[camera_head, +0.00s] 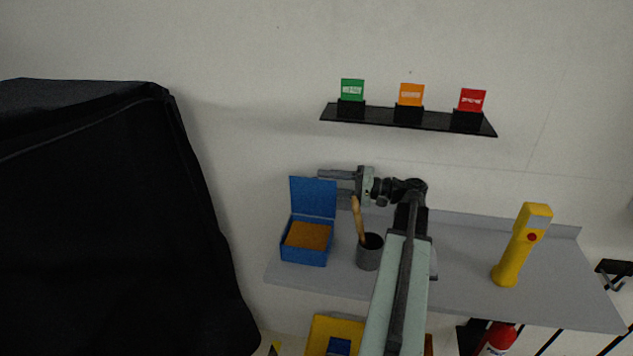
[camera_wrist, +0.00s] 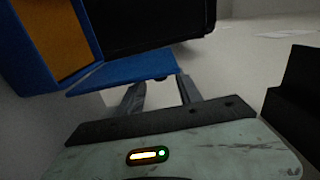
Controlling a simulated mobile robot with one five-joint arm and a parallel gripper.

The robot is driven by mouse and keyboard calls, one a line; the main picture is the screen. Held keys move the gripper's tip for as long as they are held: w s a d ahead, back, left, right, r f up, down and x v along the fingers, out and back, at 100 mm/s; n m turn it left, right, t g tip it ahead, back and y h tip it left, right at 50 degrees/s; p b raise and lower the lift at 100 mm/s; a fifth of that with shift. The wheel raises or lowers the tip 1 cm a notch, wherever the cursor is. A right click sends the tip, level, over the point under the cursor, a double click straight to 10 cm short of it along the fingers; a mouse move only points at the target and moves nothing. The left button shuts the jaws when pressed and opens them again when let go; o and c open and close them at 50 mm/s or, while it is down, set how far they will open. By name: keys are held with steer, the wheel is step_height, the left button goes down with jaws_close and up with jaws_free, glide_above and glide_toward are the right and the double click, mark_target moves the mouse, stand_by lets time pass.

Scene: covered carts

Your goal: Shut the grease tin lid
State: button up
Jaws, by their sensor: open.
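The grease tin (camera_head: 304,256) is a blue box with orange-brown grease (camera_head: 308,235) inside, at the left end of the grey shelf in the head view. Its blue lid (camera_head: 312,200) is open and stands upright at the back. My gripper (camera_head: 321,175) is open and empty, pointing left at the lid's upper right corner. In the wrist view the lid (camera_wrist: 125,70) lies just beyond the two fingertips (camera_wrist: 160,88), and the tin (camera_wrist: 25,75) with its grease is at the upper left. I cannot tell whether the fingers touch the lid.
A grey cup (camera_head: 368,254) with a wooden-handled brush (camera_head: 358,215) stands right of the tin, beside my arm. A yellow handheld device (camera_head: 516,250) stands further right. A black wall ledge (camera_head: 380,115) with three coloured cards is above. A black covered cart (camera_head: 110,220) fills the left.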

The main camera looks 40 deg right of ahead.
steer(key=shift+v, duration=2.05)
